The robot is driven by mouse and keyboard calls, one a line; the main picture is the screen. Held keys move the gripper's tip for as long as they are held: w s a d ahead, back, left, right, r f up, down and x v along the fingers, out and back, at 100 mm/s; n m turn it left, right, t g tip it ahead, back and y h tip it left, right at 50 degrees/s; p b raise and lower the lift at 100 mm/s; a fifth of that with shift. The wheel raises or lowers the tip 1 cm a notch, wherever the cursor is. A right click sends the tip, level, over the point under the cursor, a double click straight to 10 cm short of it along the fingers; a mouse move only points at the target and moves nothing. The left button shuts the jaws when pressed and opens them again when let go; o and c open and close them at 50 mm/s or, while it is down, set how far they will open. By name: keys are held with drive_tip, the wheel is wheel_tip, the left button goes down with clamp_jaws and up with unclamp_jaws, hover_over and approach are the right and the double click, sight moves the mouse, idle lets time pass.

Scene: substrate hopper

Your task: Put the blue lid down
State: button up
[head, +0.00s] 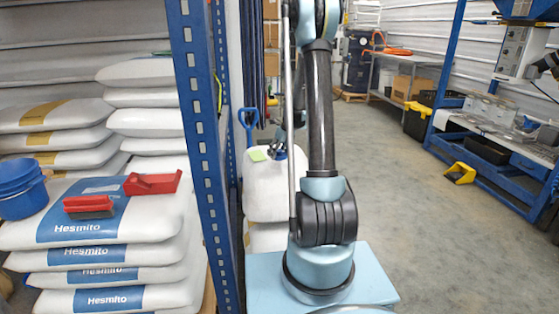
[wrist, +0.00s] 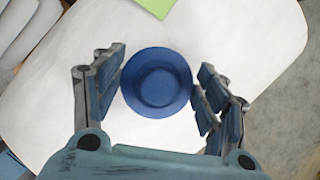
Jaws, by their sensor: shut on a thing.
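The blue lid (wrist: 157,84) is round with a raised middle and shows between the fingers in the wrist view. My gripper (wrist: 158,80) is shut on it, one finger at each side of its rim. Below the lid is the white top of a sack (wrist: 250,45); I cannot tell whether the lid touches it. In the head view my gripper (head: 279,150) is small and partly hidden by my arm, over the stacked white sacks (head: 268,195) behind the rack post. The lid is not clear there.
A green note (head: 257,155) lies on the sack top. A blue shovel handle (head: 249,120) and a blue rack post (head: 197,130) stand to the left. Hesmito sacks (head: 150,225) hold a blue bucket (head: 22,188) and red tools (head: 152,183).

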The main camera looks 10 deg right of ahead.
sight(279, 157)
drive_tip(key=shift+f, duration=1.75)
drive_tip(key=o, duration=0.8)
